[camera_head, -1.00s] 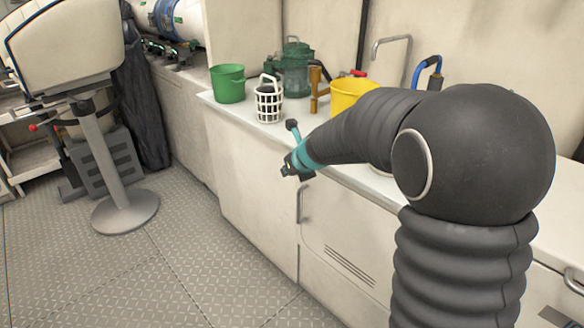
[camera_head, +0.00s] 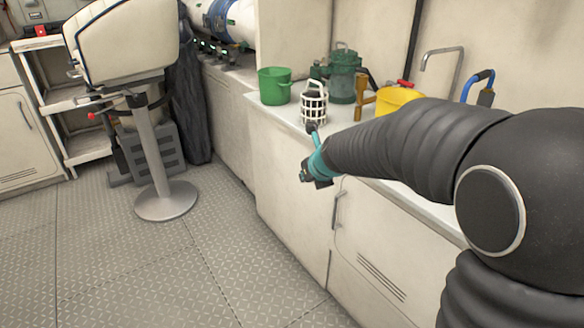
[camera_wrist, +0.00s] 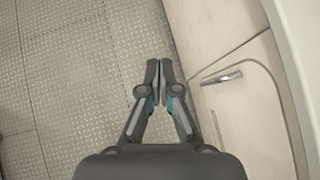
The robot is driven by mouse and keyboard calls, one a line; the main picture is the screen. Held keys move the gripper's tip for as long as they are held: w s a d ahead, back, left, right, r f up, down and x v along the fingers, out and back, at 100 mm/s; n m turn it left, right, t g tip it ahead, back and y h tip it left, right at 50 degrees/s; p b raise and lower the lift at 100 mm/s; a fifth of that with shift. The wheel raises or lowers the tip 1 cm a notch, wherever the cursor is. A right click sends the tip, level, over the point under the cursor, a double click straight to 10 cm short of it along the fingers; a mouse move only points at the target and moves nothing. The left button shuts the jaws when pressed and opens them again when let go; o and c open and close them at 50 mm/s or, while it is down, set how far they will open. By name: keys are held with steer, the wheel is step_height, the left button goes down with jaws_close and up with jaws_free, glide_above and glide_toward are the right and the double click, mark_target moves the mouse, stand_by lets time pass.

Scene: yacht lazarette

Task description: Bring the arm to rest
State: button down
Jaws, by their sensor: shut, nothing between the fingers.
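My arm reaches out from the right side of the head view, with my gripper (camera_head: 306,174) at its end, just in front of the counter's front edge. In the wrist view my gripper (camera_wrist: 159,72) points down, its two fingers together with nothing between them. Below it are the patterned metal floor (camera_wrist: 90,90) and the cabinet front with a door handle (camera_wrist: 221,76).
On the counter (camera_head: 285,112) stand a green bucket (camera_head: 274,86), a white basket (camera_head: 313,106), a dark green canister (camera_head: 343,78), a brown object (camera_head: 362,100) and a yellow container (camera_head: 396,100). A pedestal seat (camera_head: 165,200) stands at left. Floor between is free.

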steer(key=s+a+r, duration=0.3)
steer(key=r, duration=0.1)
steer(key=s+d+f+n+g+h, duration=0.1)
steer(key=s+d+f+n+g, duration=0.3)
steer(key=n, duration=0.6)
steer(key=s+d+f+n+h, duration=0.1)
steer(key=s+n, duration=0.6)
steer(key=n, duration=0.4)
steer(key=s+d+r+n+h, duration=0.1)
steer(key=s+d+r+n, duration=0.1)
steer(key=s+d+n, duration=0.3)
steer(key=s+d+r+n+t+h, duration=0.1)
steer(key=s+d+n, duration=0.3)
steer(key=s+d, duration=0.6)
steer(key=s+r, duration=0.1)
steer(key=s, duration=0.3)
steer(key=shift+s+d+n+t, duration=0.2)
steer(key=shift+s+n+t, duration=0.1)
steer(key=shift+n, duration=0.1)
steer(key=shift+r, duration=0.1)
